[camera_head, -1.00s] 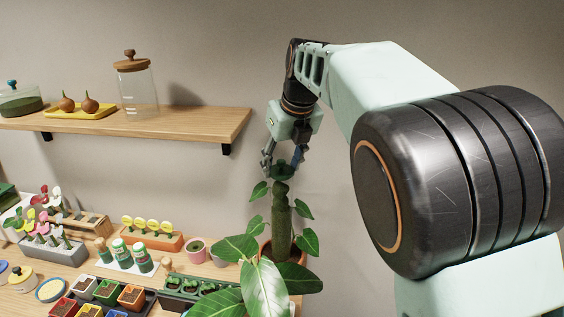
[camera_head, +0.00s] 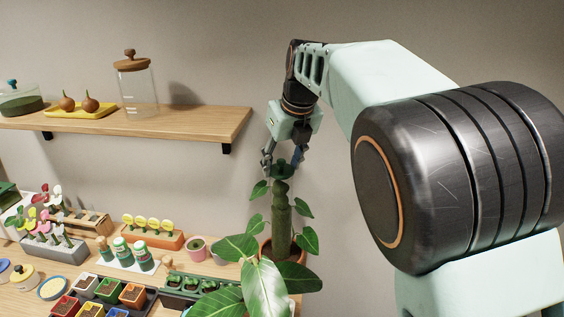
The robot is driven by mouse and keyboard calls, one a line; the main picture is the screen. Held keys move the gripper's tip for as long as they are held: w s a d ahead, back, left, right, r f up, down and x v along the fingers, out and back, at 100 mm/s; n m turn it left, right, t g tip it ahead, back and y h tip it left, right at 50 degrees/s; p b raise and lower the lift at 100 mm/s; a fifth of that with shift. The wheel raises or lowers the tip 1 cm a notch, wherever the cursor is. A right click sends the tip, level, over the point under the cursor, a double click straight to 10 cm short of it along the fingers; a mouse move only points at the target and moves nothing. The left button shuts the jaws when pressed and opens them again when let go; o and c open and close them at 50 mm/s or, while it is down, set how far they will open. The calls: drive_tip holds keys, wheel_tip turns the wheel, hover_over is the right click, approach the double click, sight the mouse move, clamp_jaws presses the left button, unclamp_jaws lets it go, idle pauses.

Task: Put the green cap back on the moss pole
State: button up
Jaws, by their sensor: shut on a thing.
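The moss pole (camera_head: 281,222) is a green upright column in an orange-brown pot (camera_head: 297,252), with large leaves around it. The dark green cap (camera_head: 282,169) is at the pole's top end, between my fingertips. My gripper (camera_head: 283,163) points down over the pole and is shut on the cap. The cap looks roughly in line with the pole. I cannot tell whether it touches the pole's top or is just above it. The plant's big leaves hide part of the pot.
A wooden shelf (camera_head: 200,124) with a glass jar (camera_head: 138,88) and a yellow tray (camera_head: 82,111) is on the wall at left. The table below holds several small pots, a black tray (camera_head: 153,297) and green-topped bottles (camera_head: 122,247). The wall right of the plant is bare.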

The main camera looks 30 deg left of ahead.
drive_tip(key=o, duration=0.9)
drive_tip(key=shift+o, duration=0.6)
drive_tip(key=o, duration=0.4)
drive_tip(key=shift+r+p, duration=0.9)
drive_tip(key=shift+r, duration=2.6)
